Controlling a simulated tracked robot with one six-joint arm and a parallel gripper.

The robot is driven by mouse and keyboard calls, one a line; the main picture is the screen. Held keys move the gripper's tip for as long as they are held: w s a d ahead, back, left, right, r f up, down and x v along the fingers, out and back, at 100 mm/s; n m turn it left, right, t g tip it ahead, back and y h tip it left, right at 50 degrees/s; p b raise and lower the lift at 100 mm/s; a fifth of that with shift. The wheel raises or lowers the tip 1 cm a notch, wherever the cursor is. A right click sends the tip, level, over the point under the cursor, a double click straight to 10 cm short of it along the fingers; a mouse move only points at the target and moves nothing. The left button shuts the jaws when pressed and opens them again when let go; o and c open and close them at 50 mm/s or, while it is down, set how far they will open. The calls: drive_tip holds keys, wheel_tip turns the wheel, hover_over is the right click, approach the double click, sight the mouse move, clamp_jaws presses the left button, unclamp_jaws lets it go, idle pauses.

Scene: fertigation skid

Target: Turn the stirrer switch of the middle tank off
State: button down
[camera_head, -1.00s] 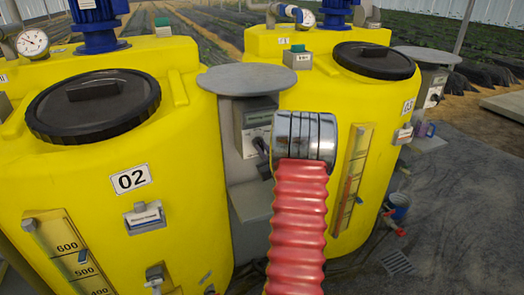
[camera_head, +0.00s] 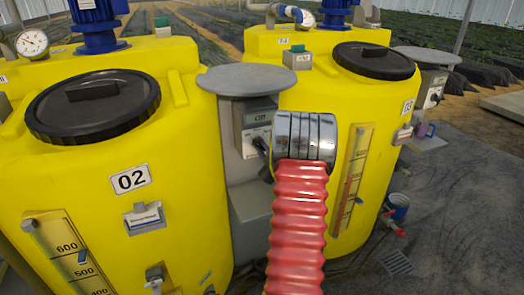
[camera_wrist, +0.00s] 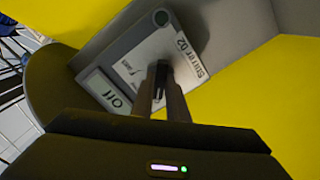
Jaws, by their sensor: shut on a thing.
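The yellow tank marked 02 (camera_head: 70,180) stands at the left in the head view, under a black lid. A grey stirrer control box (camera_head: 248,133) sits on a post to its right, between it and tank 03 (camera_head: 285,90). In the wrist view, the box has a plate (camera_wrist: 190,62) that reads Stirrer 02 and a display (camera_wrist: 104,88) that reads Off, upside down. My gripper (camera_wrist: 162,84) is shut on the dark switch handle (camera_wrist: 158,92) at the face of the box. The fingers hide much of the handle. In the head view my red arm hides most of my gripper.
A round grey cover (camera_head: 248,80) overhangs the control box. Another box (camera_head: 432,88) stands right of tank 03. The floor at the right is mostly free.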

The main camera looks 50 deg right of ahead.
drive_tip(key=shift+w+a+r, duration=0.15)
drive_tip(key=shift+w+a, duration=0.1)
drive_tip(key=c, duration=2.1)
unclamp_jaws()
drive_tip(key=o, duration=0.4)
drive_tip(key=shift+s+d, duration=0.1)
drive_tip(key=shift+s, duration=0.05)
drive_tip(key=shift+c, duration=0.2)
drive_tip(key=shift+s, duration=0.1)
drive_tip(key=v, duration=1.3)
drive_tip(key=shift+s+f, duration=0.2)
drive_tip(key=shift+f, duration=0.05)
